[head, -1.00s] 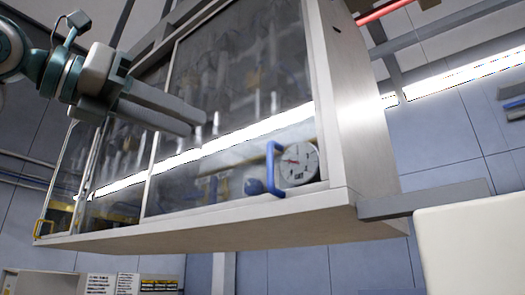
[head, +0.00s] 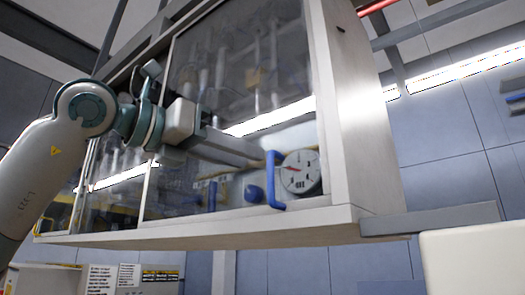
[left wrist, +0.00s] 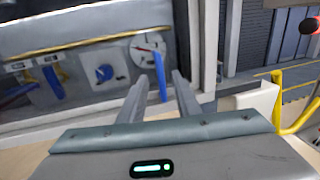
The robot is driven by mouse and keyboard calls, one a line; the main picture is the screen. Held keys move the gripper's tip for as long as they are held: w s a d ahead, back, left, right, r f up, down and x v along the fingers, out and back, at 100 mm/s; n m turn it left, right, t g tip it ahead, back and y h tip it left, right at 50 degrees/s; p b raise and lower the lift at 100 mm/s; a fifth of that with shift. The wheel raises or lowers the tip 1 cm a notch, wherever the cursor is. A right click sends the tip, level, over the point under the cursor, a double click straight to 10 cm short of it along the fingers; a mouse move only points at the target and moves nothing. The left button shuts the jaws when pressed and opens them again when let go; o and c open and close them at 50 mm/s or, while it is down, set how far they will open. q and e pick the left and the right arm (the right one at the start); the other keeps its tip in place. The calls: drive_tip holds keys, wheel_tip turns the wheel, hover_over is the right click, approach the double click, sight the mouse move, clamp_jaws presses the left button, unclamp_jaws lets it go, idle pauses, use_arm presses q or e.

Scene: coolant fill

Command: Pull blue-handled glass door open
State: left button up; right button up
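The glass door (head: 240,75) is shut, in the front of a grey wall cabinet. Its vertical blue handle (head: 272,180) is near the door's lower right corner. My left gripper (head: 262,158) reaches in from the left, with its fingertips at the handle's upper part and partly hiding it. In the left wrist view, the blue handle (left wrist: 160,77) shows between the two spread fingertips of the left gripper (left wrist: 160,76). A gap shows on each side of the handle; I cannot tell whether either finger touches it. My right gripper is in neither view.
A round gauge (head: 300,172) and a blue knob (head: 254,193) show behind the glass. A grey beam (head: 430,219) juts out right of the cabinet above a white block (head: 470,262). In the left wrist view, a yellow rail (left wrist: 290,118) stands at right.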

sight(268, 164)
use_arm(q)
drive_tip(key=p+x, duration=0.1)
drive_tip(key=x, duration=0.3)
drive_tip(key=shift+r+p, duration=0.15)
drive_tip(key=shift+p, duration=0.2)
drive_tip(key=shift+x, duration=0.8)
clamp_jaws()
